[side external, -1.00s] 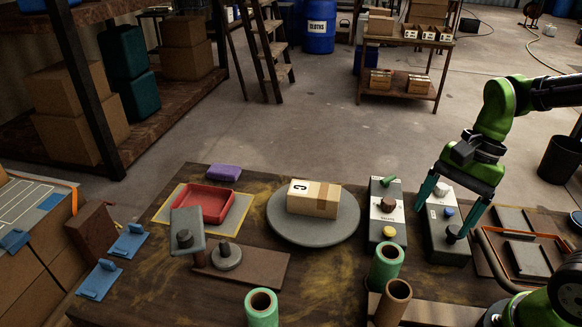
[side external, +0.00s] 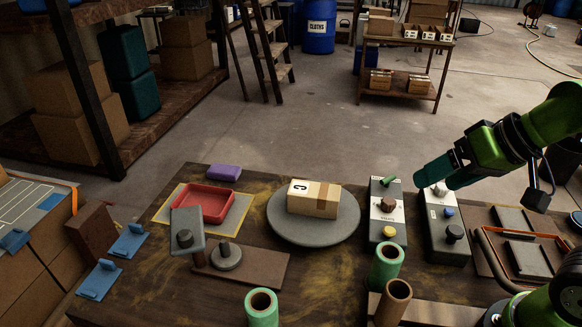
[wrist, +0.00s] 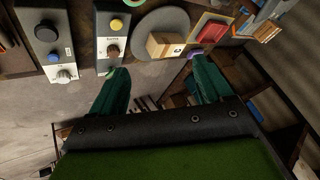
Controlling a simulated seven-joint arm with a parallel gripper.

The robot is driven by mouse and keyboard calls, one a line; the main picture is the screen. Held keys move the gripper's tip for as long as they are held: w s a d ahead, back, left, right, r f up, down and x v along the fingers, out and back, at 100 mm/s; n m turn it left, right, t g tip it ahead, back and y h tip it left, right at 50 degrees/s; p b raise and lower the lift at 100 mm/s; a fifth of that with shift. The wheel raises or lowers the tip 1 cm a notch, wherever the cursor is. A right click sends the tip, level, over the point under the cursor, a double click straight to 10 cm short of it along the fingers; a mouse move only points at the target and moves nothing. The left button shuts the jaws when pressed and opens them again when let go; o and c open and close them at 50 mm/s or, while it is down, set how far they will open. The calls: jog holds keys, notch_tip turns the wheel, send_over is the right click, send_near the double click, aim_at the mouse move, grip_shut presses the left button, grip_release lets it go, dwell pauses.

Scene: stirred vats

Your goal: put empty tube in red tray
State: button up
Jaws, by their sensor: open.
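The red tray (side external: 205,203) looks empty and lies on a yellow-edged mat at the table's back left. It also shows in the wrist view (wrist: 212,28). A bare brown tube (side external: 393,303) with an open hollow top stands upright at the front. Two green-covered tubes stand near it, one behind it (side external: 387,265) and one to its left (side external: 261,308); both have hollow brown centres. My gripper (side external: 430,175) is above the back of the control boxes, tilted sideways and away from all the tubes. In the wrist view its teal fingers (wrist: 157,68) are apart with nothing between them.
A round grey turntable (side external: 285,230) carries a cardboard box (side external: 314,199) marked C, between tray and control boxes. Two grey control boxes (side external: 386,215) (side external: 446,228) have knobs. A tilted grey plate (side external: 187,228) stands before the tray.

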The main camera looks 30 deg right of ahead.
jog(key=a+f+n+g, duration=0.1)
jog(key=a+n+g, duration=0.2)
jog(key=a+n, duration=0.4)
jog(key=n+g+h, duration=0.2)
jog(key=n+g, duration=0.2)
jog(key=n, duration=2.3)
send_over(398, 294)
notch_tip(398, 294, down, 10)
jog(key=f, duration=0.1)
jog(key=shift+s+a+f, duration=0.15)
jog(key=shift+a+f, duration=0.15)
jog(key=shift+f, duration=0.55)
jog(key=shift+s+a+f, duration=0.1)
jog(key=shift+a+f, duration=0.2)
jog(key=shift+f, duration=0.5)
jog(key=shift+s+a+f, duration=0.15)
jog(key=shift+a+f, duration=0.15)
jog(key=shift+f, duration=0.55)
